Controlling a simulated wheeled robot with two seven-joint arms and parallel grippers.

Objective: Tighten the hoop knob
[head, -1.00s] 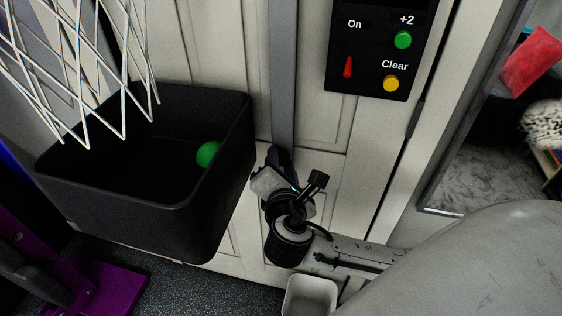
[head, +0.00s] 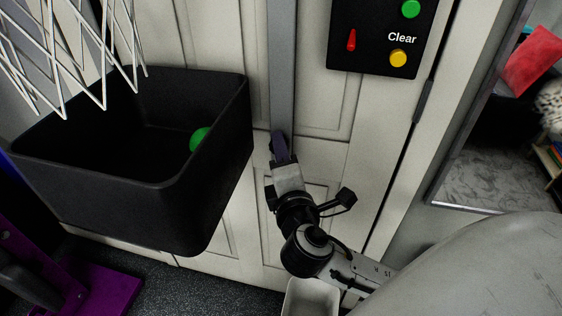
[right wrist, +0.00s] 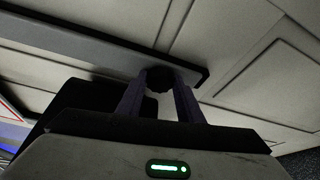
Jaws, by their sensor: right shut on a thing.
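The hoop knob (right wrist: 160,78) is a small dark round shape in the right wrist view, between the two fingers of my right gripper (right wrist: 160,84). It is at the lower end of the hoop's grey post (right wrist: 100,52). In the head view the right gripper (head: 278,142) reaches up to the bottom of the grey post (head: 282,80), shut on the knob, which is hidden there. The white wire hoop net (head: 85,45) hangs at the upper left. My left gripper is not in view.
A black bin (head: 120,205) holding a green ball (head: 199,138) is left of the gripper. A black control panel (head: 380,52) with a red switch is on the wall above right. A small white container (head: 310,298) is below my right wrist. A purple object (head: 85,285) stands lower left.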

